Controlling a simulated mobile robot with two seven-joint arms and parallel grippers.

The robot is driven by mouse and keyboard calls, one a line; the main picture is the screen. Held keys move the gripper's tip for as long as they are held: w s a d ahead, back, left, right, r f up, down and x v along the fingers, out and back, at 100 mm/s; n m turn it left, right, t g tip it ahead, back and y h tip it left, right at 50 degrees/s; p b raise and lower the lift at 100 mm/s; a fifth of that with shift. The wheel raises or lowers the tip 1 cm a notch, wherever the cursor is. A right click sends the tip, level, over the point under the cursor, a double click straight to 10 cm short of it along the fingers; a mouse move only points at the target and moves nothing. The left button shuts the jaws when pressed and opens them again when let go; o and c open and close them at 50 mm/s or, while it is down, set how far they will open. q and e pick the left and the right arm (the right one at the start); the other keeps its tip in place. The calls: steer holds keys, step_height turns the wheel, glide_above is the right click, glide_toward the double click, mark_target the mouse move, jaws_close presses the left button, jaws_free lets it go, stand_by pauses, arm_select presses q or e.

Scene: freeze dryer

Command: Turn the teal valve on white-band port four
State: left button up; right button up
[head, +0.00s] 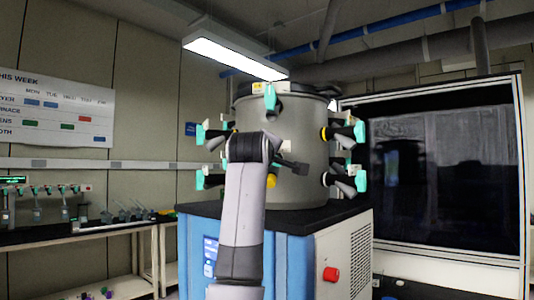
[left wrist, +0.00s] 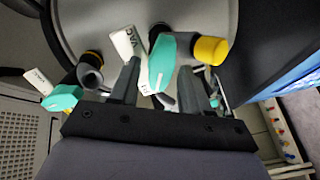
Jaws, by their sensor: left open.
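The grey drum (head: 305,112) carries several black ports with teal valves, such as an upper right valve (head: 359,132) and a lower right valve (head: 361,178). My left gripper (head: 292,166) is in front of the drum, its arm covering part of it. In the left wrist view the open left gripper (left wrist: 160,70) has a teal valve (left wrist: 163,52) between its fingers in the picture; contact cannot be told. Beside that valve are a yellow cap (left wrist: 210,50) and a white VAC tag (left wrist: 127,43). Another teal valve (left wrist: 62,98) is at left. No white band is clearly readable. My right gripper is not in view.
The drum stands on a blue and white cabinet with a black top (head: 300,219) and a red knob (head: 331,274). A large dark-windowed enclosure (head: 445,175) stands at right. A bench (head: 95,227) with small equipment is at left.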

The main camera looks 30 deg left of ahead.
arm_select(q)
steer(key=shift+c, duration=0.3)
jaws_close()
steer(key=shift+w+m, duration=0.1)
steer(key=shift+m, duration=0.2)
steer(key=m, duration=1.1)
steer(key=shift+d, duration=0.15)
steer(key=shift+w, duration=0.1)
stand_by(0.3)
